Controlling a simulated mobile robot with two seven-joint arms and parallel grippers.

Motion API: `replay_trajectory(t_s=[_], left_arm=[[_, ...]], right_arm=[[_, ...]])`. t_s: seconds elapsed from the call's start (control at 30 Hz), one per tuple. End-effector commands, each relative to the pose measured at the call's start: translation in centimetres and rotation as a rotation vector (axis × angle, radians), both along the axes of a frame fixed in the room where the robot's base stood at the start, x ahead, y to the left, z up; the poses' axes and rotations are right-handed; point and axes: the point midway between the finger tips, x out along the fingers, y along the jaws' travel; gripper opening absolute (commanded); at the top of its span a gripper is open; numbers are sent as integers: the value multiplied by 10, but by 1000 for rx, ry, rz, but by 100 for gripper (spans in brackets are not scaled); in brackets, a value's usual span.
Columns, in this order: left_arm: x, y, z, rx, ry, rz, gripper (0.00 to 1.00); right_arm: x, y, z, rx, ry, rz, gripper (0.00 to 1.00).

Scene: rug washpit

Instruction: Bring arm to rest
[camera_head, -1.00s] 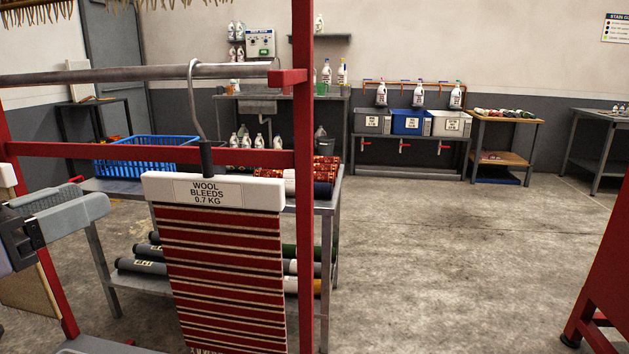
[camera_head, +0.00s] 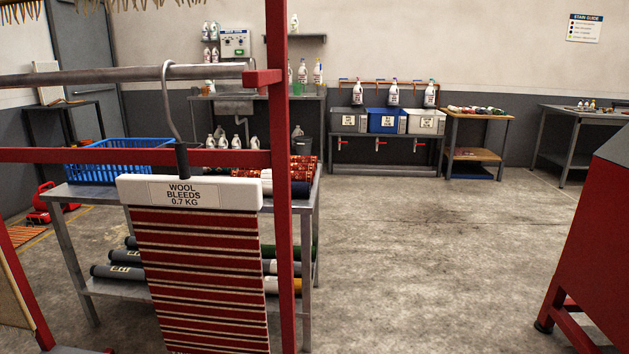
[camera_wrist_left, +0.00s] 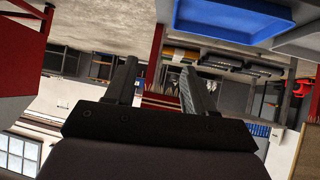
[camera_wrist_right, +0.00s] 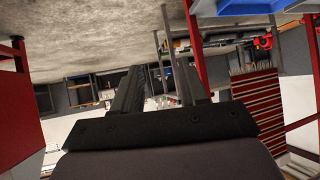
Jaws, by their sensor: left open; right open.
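My left gripper (camera_wrist_left: 158,92) is open and empty in the left wrist view, its two dark fingers apart. My right gripper (camera_wrist_right: 160,84) is open and empty in the right wrist view. Neither gripper shows in the head view. A red striped rug sample labelled wool bleeds 0.7 kg (camera_head: 200,270) hangs by a hook from a grey rail (camera_head: 110,75) at the left of the head view. It also shows in the right wrist view (camera_wrist_right: 257,105), to the right of the gripper and apart from it.
A red frame post (camera_head: 281,200) stands close in front. Behind it is a metal table with a blue basket (camera_head: 120,155) and rolled rugs. A red cabinet (camera_head: 595,240) stands at the right. The concrete floor (camera_head: 430,260) between is clear. A blue tray (camera_wrist_left: 228,20) shows in the left wrist view.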

Motion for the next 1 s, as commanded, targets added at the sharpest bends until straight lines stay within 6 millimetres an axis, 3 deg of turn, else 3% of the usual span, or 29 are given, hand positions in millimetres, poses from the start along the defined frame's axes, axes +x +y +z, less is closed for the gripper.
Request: replay_trajectory(t_s=[0.03, 0.5, 0.67, 1.0], left_arm=[[6, 5, 26, 5, -15, 6, 54], [0, 16, 112, 34, -22, 16, 54], [-1, 18, 123, 41, -25, 17, 54], [-1, 19, 123, 42, -26, 17, 54]], right_arm=[[-1, 0, 21, -3, 5, 1, 43], [-8, -13, 107, -38, -9, -9, 43], [-8, -14, 120, -39, -18, -14, 43], [-10, -13, 115, -40, -8, -15, 43]])
